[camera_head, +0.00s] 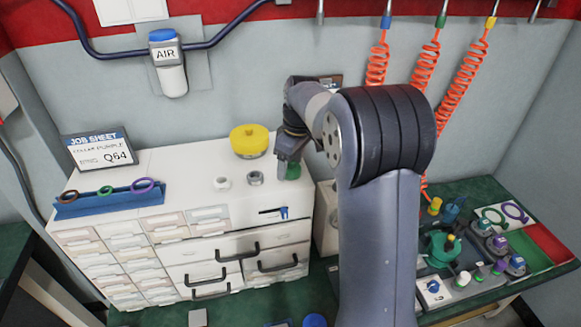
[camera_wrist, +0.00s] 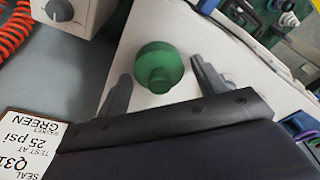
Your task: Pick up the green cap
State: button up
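The green cap (camera_wrist: 158,67) sits on the white cabinet top (camera_wrist: 135,30). In the wrist view it shows a wide round disc with a narrower round knob facing the camera. My gripper (camera_wrist: 160,70) is open, with one finger on each side of the cap and gaps between. In the head view the cap (camera_head: 293,171) is partly hidden behind my gripper (camera_head: 283,158), which points down over it. I cannot tell how far the fingertips are above the cabinet top.
A yellow cap (camera_head: 249,141), a white ring (camera_head: 222,183) and a metal ring (camera_head: 255,178) stand left of my gripper. A blue rack (camera_head: 108,199) holds colored rings. A job sheet (camera_head: 100,151) stands behind it.

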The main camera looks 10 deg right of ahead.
jog(key=c, duration=0.7)
jog(key=shift+r, duration=0.1)
jog(key=shift+c, duration=0.2)
